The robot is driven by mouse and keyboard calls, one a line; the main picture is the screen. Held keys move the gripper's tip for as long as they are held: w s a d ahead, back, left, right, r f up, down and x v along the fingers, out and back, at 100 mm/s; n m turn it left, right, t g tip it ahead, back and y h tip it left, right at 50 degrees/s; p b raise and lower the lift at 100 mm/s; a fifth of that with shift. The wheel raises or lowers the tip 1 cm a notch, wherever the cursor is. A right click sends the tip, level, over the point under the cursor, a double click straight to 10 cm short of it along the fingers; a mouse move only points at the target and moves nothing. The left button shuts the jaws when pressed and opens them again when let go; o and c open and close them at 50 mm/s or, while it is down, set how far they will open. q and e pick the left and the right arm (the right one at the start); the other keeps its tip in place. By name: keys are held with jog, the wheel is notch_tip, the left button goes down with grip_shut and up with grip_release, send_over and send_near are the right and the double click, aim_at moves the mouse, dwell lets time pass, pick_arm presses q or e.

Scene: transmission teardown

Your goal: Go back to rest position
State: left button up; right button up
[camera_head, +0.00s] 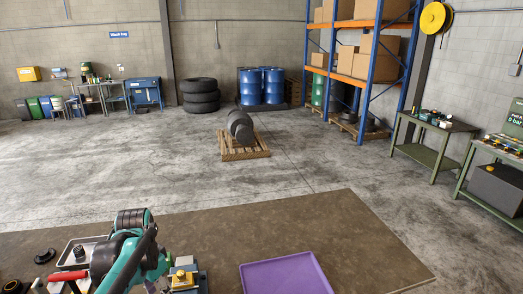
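Neither of my grippers can be made out in the head view. A purple tray (286,274) lies flat and empty near the table's front middle, cut off by the lower picture edge. A small yellow-and-grey block (183,278) stands just right of the teal assembly.
A metal tray (78,249), a red-handled tool (68,276) and black round parts (45,256) crowd the table's left end. The table's right part is bare. Beyond it are open concrete floor, a loaded pallet (243,150), a rack (362,75) and green side tables (432,144).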

pick_arm(q)
jog(key=s+d+f+n+t+b, duration=0.2)
jog(key=s+d+f+b, duration=0.1)
jog(key=f+b, duration=0.4)
jog(key=s+d+f+n+t+b, duration=0.2)
jog(key=s+d+f+b, duration=0.1)
jog(key=f+b, duration=0.5)
jog(key=s+d+f+n+t+b, duration=0.1)
jog(key=s+d+f+t+b, duration=0.1)
jog(key=f+b, duration=0.5)
notch_tip(320, 180, down, 2)
jog(key=shift+s+d+f+n+t, duration=0.1)
jog(key=shift+s+d+n+t, duration=0.3)
jog(key=shift+s+d, duration=0.4)
pick_arm(e)
notch_tip(320, 180, down, 23)
jog(key=w, duration=0.1)
